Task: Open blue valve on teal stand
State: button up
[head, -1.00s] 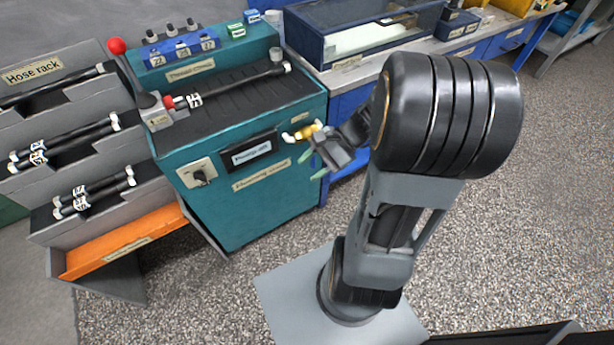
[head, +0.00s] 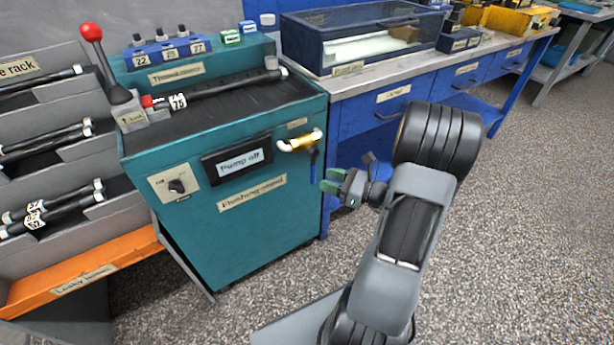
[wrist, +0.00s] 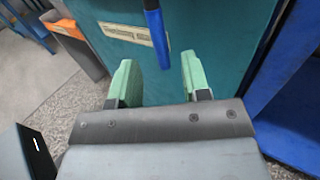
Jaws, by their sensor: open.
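The teal stand (head: 225,240) is at the left centre of the head view. A brass valve (head: 300,142) sticks out at the upper right of its front face. Its blue handle (head: 313,165) hangs straight down from the valve, and it also shows in the wrist view (wrist: 157,35). My gripper (head: 332,180) is open and empty, just right of the handle's lower end in the head view. In the wrist view the handle's tip lies ahead, between the two green fingers (wrist: 157,78) in the picture. I see no contact with it.
A black "Pump off" display (head: 238,162) and a knob plate (head: 176,185) are on the stand's front. A lever with a red ball (head: 92,33) stands on top. A blue workbench (head: 350,130) is close on the right. Open floor (head: 500,240) lies right of my arm.

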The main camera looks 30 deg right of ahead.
aim_at(313, 168)
jog(key=b+x, duration=0.1)
jog(key=x, duration=0.6)
jog(key=shift+b, duration=0.3)
jog(key=shift+w+a, duration=0.1)
grip_shut()
